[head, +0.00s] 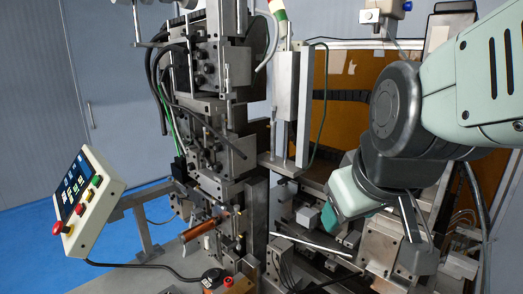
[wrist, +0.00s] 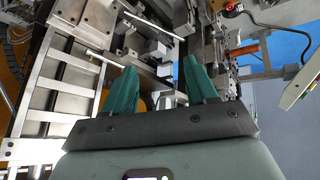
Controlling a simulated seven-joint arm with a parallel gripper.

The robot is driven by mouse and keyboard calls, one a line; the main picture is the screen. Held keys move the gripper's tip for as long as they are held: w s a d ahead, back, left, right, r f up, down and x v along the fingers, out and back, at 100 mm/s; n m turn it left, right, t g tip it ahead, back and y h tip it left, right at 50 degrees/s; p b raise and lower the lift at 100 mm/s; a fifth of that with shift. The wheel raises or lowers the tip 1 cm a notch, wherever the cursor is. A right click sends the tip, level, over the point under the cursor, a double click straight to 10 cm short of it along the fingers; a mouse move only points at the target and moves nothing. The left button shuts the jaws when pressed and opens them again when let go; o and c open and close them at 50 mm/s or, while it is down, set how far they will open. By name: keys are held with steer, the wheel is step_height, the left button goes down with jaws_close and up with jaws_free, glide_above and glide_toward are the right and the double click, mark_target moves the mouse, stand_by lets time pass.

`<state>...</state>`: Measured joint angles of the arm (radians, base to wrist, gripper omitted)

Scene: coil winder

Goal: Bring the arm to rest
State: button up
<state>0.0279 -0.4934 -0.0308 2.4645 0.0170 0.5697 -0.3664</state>
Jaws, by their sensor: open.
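My gripper (wrist: 160,64) shows in the wrist view with its two green fingers well apart and nothing between them. In the head view my gripper (head: 329,218) is at the right of centre, at the end of my arm, which comes in from the upper right. It hangs low in front of the coil winder (head: 206,90), close to its metal blocks and rails. Only part of the green fingers shows there, and I cannot tell how much clearance they have.
A control panel (head: 85,200) with coloured buttons stands at the left. A copper-coloured cylinder (head: 203,228) sticks out of the machine's lower front. A slatted metal frame (wrist: 66,72) lies left of the fingers in the wrist view. Blue floor (head: 30,250) is open at the far left.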

steer(key=s+a+r+m+g, duration=0.1)
steer(key=s+a+m, duration=0.1)
steer(key=s, duration=0.6)
steer(key=shift+s+r+m, duration=0.2)
steer(key=shift+s+m, duration=0.15)
steer(key=shift+m, duration=0.15)
